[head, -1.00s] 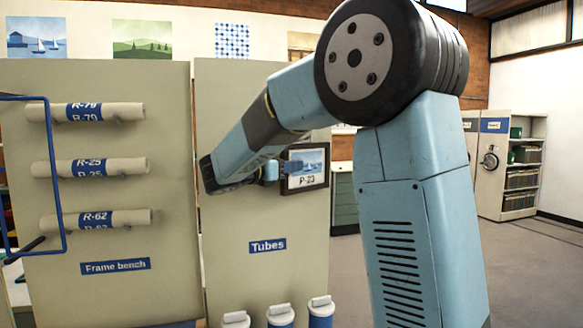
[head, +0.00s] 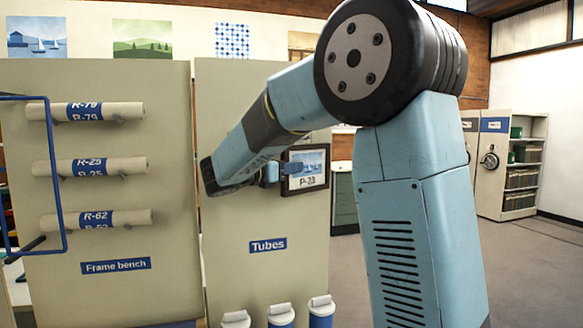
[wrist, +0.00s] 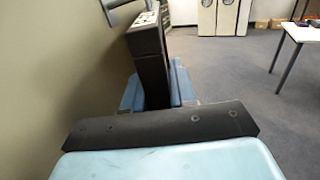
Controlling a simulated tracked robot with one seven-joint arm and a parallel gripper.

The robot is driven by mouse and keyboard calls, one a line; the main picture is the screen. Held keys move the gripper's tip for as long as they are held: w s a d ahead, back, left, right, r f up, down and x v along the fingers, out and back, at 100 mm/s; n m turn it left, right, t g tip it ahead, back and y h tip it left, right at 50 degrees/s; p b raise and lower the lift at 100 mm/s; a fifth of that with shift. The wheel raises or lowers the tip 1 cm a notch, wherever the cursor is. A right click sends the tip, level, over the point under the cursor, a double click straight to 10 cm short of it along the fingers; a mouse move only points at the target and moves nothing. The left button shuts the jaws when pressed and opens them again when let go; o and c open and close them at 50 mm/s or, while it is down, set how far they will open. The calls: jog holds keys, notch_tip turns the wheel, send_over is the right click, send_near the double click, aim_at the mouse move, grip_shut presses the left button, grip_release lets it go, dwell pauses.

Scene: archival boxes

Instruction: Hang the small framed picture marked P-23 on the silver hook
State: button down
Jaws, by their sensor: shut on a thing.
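The small framed picture marked P-23 (head: 319,169) has a dark frame and a blue boat scene above its label. My gripper (head: 290,169) is shut on its left side in the head view and holds it upright in front of the right part of the "Tubes" panel (head: 225,275). In the wrist view the picture (wrist: 148,55) is seen edge-on between the blue fingers of my gripper (wrist: 157,90), close to the panel face. A grey metal piece (wrist: 124,14) juts near the panel at the top; I cannot tell whether it is the silver hook.
Rolled tubes (head: 95,167) rest on the "Frame bench" panel (head: 170,270) at left, beside a blue metal frame (head: 62,190). White-capped tubes (head: 281,315) stand below the picture. The wrist view shows open floor (wrist: 230,70) and a table (wrist: 300,32) at right.

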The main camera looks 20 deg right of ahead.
jog(key=shift+f, duration=0.45)
dwell(0.4)
dwell(0.3)
jog(key=c, duration=0.8)
grip_release()
jog(key=shift+a, duration=0.15)
